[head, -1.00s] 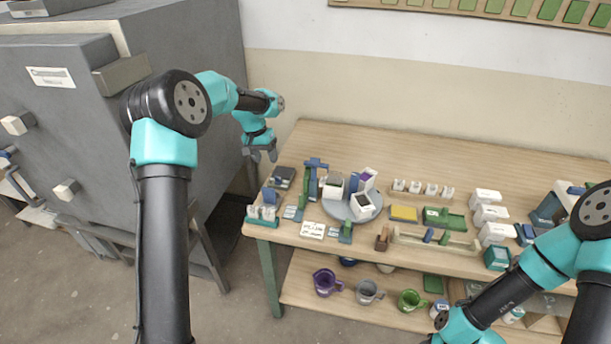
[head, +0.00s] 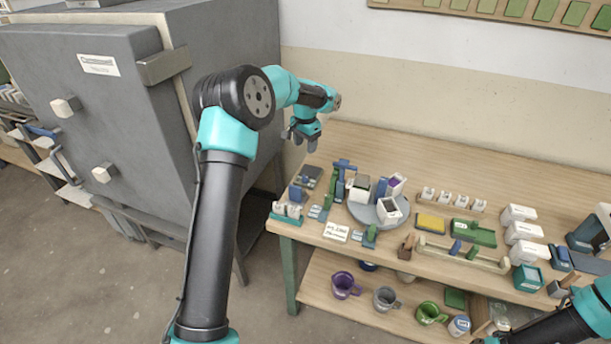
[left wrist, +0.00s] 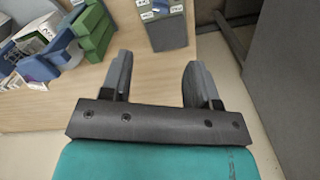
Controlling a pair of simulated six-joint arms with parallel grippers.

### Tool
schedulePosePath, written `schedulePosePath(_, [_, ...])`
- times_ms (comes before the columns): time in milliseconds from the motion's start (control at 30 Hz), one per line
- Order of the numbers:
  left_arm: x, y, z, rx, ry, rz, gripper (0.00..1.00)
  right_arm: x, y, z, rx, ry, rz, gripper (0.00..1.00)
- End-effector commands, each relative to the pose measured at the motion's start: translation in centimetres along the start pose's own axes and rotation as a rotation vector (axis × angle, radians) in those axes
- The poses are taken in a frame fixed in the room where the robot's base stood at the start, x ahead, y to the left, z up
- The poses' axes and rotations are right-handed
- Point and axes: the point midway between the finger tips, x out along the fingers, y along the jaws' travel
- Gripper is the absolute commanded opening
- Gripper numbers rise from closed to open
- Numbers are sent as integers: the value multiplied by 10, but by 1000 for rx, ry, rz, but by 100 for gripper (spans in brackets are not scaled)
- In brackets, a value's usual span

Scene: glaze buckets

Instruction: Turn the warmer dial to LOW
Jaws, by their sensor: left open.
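No dial marked LOW can be made out in either view. A small dark grey box (head: 309,176) sits at the table's back left corner. In the left wrist view a grey box with small white labels (left wrist: 167,28) stands just beyond my fingertips; I cannot tell whether it is the warmer. My left gripper (head: 299,140) is open and empty, pointing down above the table's back left edge, apart from everything. Its two spread fingers also show in the left wrist view (left wrist: 157,65).
A large grey kiln (head: 85,110) with pale knobs stands left of the table (head: 450,185). A round turntable (head: 371,214) holds several small boxes. A green holder (head: 286,219) sits at the front left corner. Mugs (head: 386,298) stand on the lower shelf.

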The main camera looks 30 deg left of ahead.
Motion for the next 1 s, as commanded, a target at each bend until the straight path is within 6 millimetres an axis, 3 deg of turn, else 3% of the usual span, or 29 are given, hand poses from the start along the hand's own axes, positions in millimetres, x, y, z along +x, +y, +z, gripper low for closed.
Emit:
schedulePosePath(700, [122, 0, 0, -1, -2, 1, 55, 0, 0, 0, 0, 0, 0, 43])
schedulePosePath(1000, [142, 0, 0, -1, 0, 0, 55, 0, 0, 0, 0, 0, 0, 43])
